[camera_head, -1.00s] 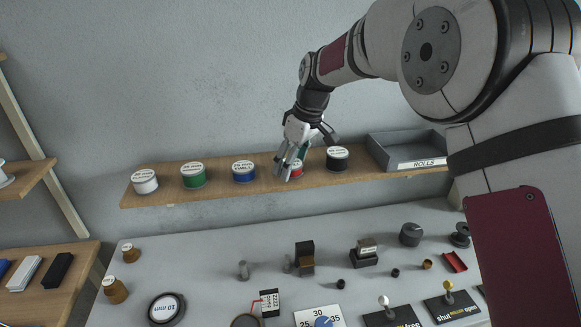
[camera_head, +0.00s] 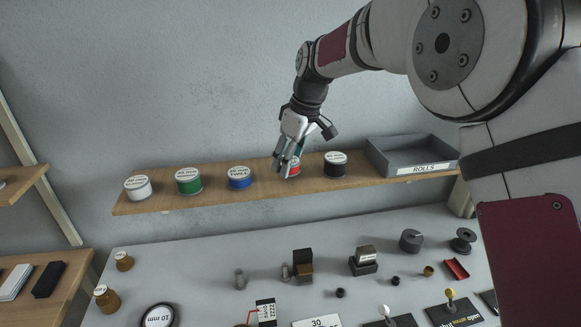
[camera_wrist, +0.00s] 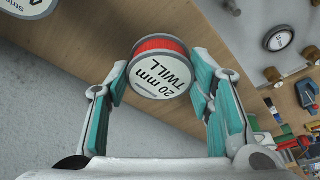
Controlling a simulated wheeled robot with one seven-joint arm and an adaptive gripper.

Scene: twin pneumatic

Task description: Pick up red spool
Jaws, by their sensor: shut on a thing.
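The red spool (camera_head: 295,168) is on the wooden shelf between the blue and black spools, partly hidden by my gripper in the head view. In the wrist view the red spool (camera_wrist: 160,68) shows a white label reading "20 mm TWILL" and a red band. My gripper (camera_head: 289,163) reaches down over it. In the wrist view my gripper (camera_wrist: 163,88) has its teal-padded fingers on both sides of the spool, shut on it. I cannot tell whether the spool is clear of the shelf.
On the shelf (camera_head: 215,192) stand a white spool (camera_head: 138,188), a green spool (camera_head: 188,181), a blue spool (camera_head: 240,178) and a black spool (camera_head: 335,165). A grey tray (camera_head: 412,157) labelled ROLLS is at the right end. A cluttered grey bench (camera_head: 200,262) lies below.

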